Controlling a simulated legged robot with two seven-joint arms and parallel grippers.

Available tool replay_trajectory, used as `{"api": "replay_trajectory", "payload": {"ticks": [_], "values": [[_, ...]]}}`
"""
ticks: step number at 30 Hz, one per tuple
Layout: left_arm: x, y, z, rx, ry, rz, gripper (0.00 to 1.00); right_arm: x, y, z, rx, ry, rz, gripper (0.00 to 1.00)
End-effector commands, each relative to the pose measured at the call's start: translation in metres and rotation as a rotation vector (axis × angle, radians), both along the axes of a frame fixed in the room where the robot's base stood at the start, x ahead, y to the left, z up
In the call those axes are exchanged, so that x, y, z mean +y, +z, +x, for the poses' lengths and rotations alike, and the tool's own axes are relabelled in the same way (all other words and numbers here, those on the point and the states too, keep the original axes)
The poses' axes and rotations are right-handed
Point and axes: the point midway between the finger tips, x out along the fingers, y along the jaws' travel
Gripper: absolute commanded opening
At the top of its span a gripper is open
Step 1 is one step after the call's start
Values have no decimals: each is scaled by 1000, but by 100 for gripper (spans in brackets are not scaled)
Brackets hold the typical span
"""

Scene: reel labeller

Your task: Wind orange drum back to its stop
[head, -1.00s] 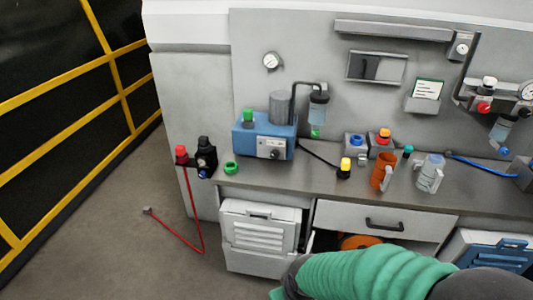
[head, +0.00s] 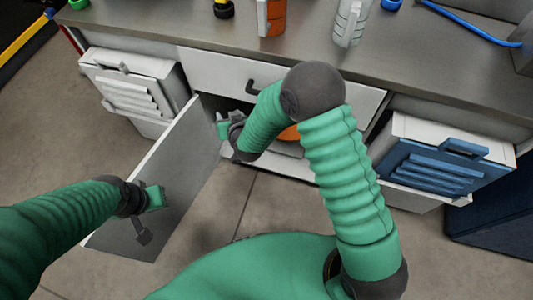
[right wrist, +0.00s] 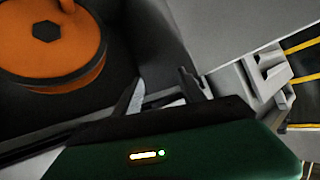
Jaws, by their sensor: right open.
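The orange drum (right wrist: 50,42) lies in the dark cabinet space in the right wrist view. It has a dark hexagonal hub and a raised orange knob or crank at its upper edge. In the head view only a sliver of the drum (head: 290,133) shows behind my right forearm. My right gripper (head: 224,127) is at the cabinet opening, left of the drum; its fingers (right wrist: 163,92) are apart and empty, clear of the drum. My left gripper (head: 153,198) is at the open cabinet door (head: 187,185), just above its dark handle (head: 143,234); its jaws are unclear.
A closed drawer (head: 215,75) and the worktop edge lie above the opening. A white louvred box (head: 130,85) stands left and a blue louvred panel (head: 435,170) right. An orange cup (head: 272,17) and a clear jar (head: 350,22) stand on the worktop.

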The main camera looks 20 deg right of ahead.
Motion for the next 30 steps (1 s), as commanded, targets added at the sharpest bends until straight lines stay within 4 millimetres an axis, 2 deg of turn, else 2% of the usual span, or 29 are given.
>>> {"api": "replay_trajectory", "payload": {"ticks": [1,2,3,5,6,9,13,15,17,20,30], "values": [[1,-58,0,0,0,0,36,11,-83,8,-69,-58,18,48],[1,-74,0,0,0,0,36,13,-110,13,-125,-107,21,48],[1,-95,0,0,0,0,36,12,-145,13,-195,-179,18,48],[2,-123,0,0,1,0,36,3,-194,4,-286,-293,-7,48],[2,-139,0,1,1,0,36,-5,-222,-7,-338,-369,-36,48],[2,-167,0,0,1,0,36,-27,-273,-44,-433,-522,-128,48],[2,-181,0,0,0,0,36,-44,-297,-78,-500,-631,-226,48],[2,-184,0,0,0,0,36,-49,-299,-83,-514,-652,-247,48],[2,-188,0,-1,0,0,36,-53,-300,-80,-515,-657,-254,48],[2,-202,0,-1,0,0,36,-64,-302,-65,-515,-659,-252,48],[3,-249,-1,0,0,0,36,-112,-302,9,-520,-652,-251,48]]}}
